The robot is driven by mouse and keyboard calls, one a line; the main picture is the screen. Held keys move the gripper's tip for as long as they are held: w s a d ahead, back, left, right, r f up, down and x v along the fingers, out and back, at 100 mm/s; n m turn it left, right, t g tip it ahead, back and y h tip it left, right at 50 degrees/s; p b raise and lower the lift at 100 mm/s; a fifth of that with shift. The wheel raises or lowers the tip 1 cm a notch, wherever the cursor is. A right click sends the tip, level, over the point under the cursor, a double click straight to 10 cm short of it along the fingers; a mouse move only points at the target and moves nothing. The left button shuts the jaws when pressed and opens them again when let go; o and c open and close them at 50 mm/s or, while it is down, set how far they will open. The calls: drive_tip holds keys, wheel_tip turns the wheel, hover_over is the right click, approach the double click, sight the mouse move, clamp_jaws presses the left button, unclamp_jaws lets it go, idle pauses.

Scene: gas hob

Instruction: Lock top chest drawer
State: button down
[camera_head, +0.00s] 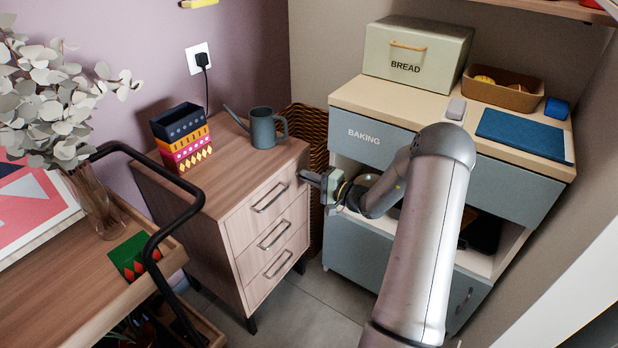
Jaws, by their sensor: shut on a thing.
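The wooden chest (225,215) stands left of centre with three drawers, all looking closed. Its top drawer (250,217) has a metal bar handle (271,198). My gripper (304,177) reaches in from the right to the upper right end of the top drawer's front. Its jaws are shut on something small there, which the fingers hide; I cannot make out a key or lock. The middle drawer (262,247) and bottom drawer (268,280) have the same bar handles.
On the chest stand a watering can (264,128) and stacked patterned boxes (184,145). A wicker basket (318,140) is behind it. A black-railed trolley (150,270) is at left. A blue-grey cabinet (352,247) with a bread box (416,55) is at right, partly behind my arm.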

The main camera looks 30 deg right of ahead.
drive_tip(key=shift+m, duration=0.3)
drive_tip(key=m+p, duration=0.4)
drive_tip(key=m, duration=0.6)
drive_tip(key=shift+r, duration=0.15)
drive_tip(key=shift+m+p, duration=1.9)
drive_tip(key=shift+m, duration=1.8)
drive_tip(key=c, duration=1.6)
unclamp_jaws()
